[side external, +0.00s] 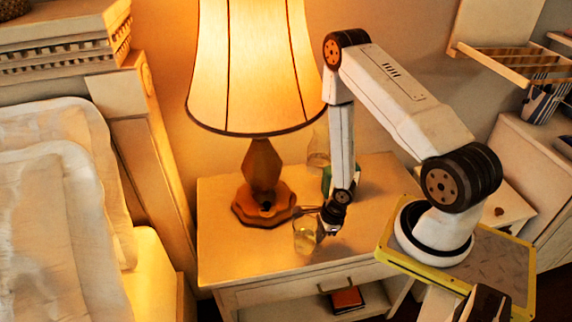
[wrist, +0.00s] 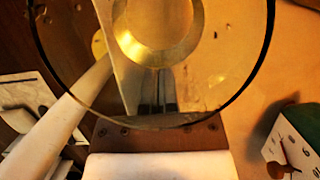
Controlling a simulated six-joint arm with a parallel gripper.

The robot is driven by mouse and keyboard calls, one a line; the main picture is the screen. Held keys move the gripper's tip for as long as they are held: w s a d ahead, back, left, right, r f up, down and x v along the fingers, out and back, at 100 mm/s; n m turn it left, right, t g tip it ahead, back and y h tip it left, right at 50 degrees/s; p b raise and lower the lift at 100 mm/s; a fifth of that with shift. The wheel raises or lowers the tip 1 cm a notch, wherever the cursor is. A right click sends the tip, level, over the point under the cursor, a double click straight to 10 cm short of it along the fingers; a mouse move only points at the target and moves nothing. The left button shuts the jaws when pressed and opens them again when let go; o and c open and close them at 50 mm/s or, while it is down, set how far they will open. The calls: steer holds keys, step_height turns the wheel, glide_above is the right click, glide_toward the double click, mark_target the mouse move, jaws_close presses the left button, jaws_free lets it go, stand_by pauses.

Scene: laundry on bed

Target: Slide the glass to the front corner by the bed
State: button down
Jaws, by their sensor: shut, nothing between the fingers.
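A clear glass (side external: 305,236) stands upright on the nightstand (side external: 245,252), near its front and in front of the lamp base. My gripper (side external: 328,222) is shut and empty, low at the right side of the glass. I cannot tell whether they touch. In the wrist view the round rim of the glass (wrist: 262,58) fills the upper part. My gripper's dark fingers (wrist: 157,88) show through the glass. The nightstand's front corner by the bed (side external: 208,280) is bare, left of the glass.
A lit lamp with a wooden base (side external: 262,204) stands behind the glass. A green and white clock (wrist: 292,142) and a clear vessel (side external: 318,150) are behind my gripper. The bed (side external: 60,220) is at left. An open drawer space below holds a reddish book (side external: 347,299).

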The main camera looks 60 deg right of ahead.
mark_target(310, 238)
steer(key=shift+w+a, duration=1.15)
steer(key=shift+a, duration=0.05)
steer(key=shift+s+d, duration=0.1)
steer(key=shift+s+d, duration=1.05)
steer(key=shift+d, duration=0.05)
steer(key=v, duration=0.6)
steer(key=shift+s+d+r, duration=0.15)
steer(key=shift+s+d, duration=0.1)
steer(key=shift+d, duration=0.05)
steer(key=shift+v, duration=1.85)
